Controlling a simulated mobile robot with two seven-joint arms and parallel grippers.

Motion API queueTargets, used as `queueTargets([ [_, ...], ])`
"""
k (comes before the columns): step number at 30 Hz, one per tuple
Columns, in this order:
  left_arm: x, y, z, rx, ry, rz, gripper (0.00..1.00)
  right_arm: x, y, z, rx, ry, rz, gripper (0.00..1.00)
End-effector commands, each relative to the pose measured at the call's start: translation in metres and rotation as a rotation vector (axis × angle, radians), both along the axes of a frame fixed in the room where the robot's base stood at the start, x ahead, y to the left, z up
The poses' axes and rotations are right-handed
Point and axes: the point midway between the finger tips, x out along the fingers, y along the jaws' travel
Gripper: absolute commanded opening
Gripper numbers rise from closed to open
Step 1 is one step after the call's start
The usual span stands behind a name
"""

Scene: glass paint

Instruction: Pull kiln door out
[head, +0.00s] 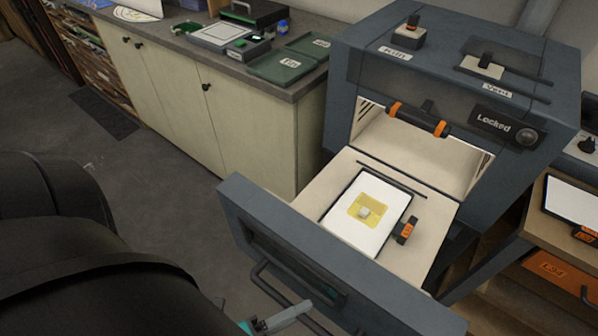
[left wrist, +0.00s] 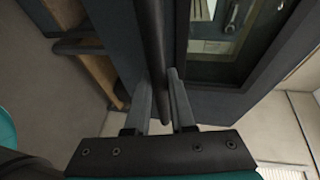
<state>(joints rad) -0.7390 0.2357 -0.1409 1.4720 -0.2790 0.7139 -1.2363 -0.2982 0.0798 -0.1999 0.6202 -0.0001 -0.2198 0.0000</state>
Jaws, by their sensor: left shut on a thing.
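The kiln (head: 345,100) is a dark grey box with a "Locked" label. Its door (head: 300,255) is a drawer front with a window, standing out from the body with a pale shelf (head: 345,175) behind it. On the shelf lies a white plate (head: 368,235) with a yellow patch and a small pale piece. The door's dark bar handle (head: 262,285) runs along its front. My left gripper (head: 303,309) is at the handle, low in the head view. In the left wrist view, its fingers (left wrist: 160,85) are shut around the handle bar (left wrist: 152,40). My right gripper is not in view.
A cabinet with a grey counter (head: 297,88) stands left of the kiln, holding green trays (head: 280,66). A wooden bench with an orange-fronted drawer (head: 556,275) stands at right. The grey floor (head: 165,180) left of the door is clear.

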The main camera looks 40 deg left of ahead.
Motion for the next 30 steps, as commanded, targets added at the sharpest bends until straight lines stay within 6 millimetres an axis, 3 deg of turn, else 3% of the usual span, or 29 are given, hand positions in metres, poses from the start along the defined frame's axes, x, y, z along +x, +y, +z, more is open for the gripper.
queueTargets([
  [2, -0.0007, -0.0001, -0.0006, 0.001, 0.002, 0.000, 0.00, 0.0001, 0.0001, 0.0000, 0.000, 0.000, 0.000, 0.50],
  [3, -0.0006, -0.0001, -0.0006, 0.001, 0.002, 0.000, 0.25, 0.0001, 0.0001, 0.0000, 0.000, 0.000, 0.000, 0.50],
  [10, -0.0002, 0.0000, -0.0004, 0.000, 0.001, 0.000, 0.50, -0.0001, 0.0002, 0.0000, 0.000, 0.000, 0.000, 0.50],
  [25, 0.0002, 0.0002, 0.0000, 0.000, 0.001, 0.000, 0.52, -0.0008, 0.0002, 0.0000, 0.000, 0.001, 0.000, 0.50],
  [30, -0.0093, 0.0045, 0.0007, 0.002, 0.004, 0.001, 0.52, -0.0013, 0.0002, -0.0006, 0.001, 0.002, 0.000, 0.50],
])
